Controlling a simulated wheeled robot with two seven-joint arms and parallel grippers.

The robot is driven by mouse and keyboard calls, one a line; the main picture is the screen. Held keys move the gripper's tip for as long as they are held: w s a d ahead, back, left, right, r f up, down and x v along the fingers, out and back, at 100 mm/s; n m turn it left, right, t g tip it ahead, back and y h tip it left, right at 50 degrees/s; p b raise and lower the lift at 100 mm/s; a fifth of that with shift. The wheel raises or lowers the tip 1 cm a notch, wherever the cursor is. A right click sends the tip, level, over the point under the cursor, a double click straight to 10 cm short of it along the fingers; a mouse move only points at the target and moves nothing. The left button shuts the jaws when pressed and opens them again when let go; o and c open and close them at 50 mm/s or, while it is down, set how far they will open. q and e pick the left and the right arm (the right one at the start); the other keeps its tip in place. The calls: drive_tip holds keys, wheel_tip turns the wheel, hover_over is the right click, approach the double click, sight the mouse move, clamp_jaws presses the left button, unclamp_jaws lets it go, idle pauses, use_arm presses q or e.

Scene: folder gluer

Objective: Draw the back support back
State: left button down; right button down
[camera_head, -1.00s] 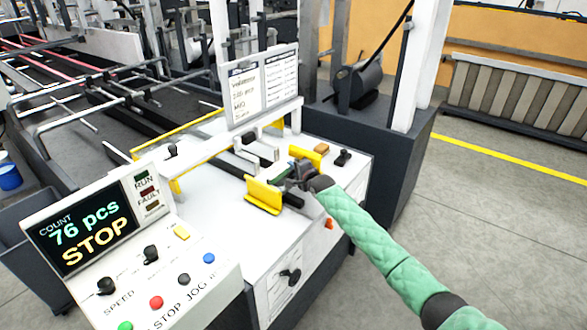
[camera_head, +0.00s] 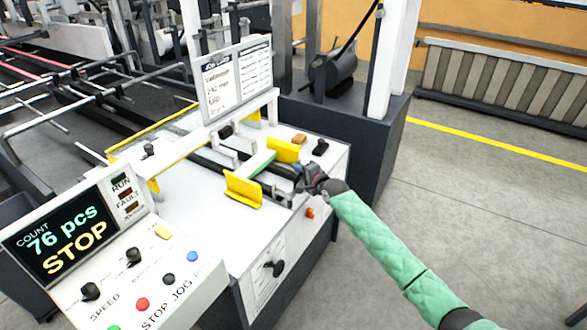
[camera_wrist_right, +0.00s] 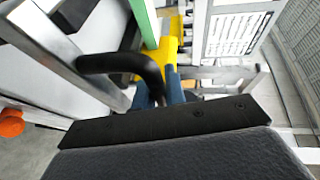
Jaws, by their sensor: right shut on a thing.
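In the head view, my right gripper (camera_head: 303,178) is at the right end of the white machine top, just right of the two yellow plates (camera_head: 243,189). A pale green strip (camera_head: 258,163) lies between these plates. In the right wrist view, the gripper's blue fingers (camera_wrist_right: 167,88) are shut around the end of a black bent handle (camera_wrist_right: 125,64). The handle joins a grey metal bar (camera_wrist_right: 60,55). I take this handle and bar to be the back support; most of it is hidden in the head view. My left gripper is out of view.
A control panel (camera_head: 75,225) reading "76 pcs STOP" stands at front left. A sign board (camera_head: 237,82) rises behind the yellow plates. A black knob (camera_head: 320,147) and an orange block (camera_head: 299,139) are near the gripper. Open floor (camera_head: 450,210) lies to the right.

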drive_tip(key=shift+d+f, duration=0.1)
drive_tip(key=shift+f, duration=0.1)
drive_tip(key=c, duration=1.7)
unclamp_jaws()
drive_tip(key=shift+s, duration=0.1)
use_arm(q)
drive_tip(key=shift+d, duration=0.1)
use_arm(e)
drive_tip(key=shift+o, duration=1.2)
drive_tip(key=shift+d+r, duration=0.15)
drive_tip(key=shift+d, duration=0.05)
drive_tip(key=shift+s, duration=0.1)
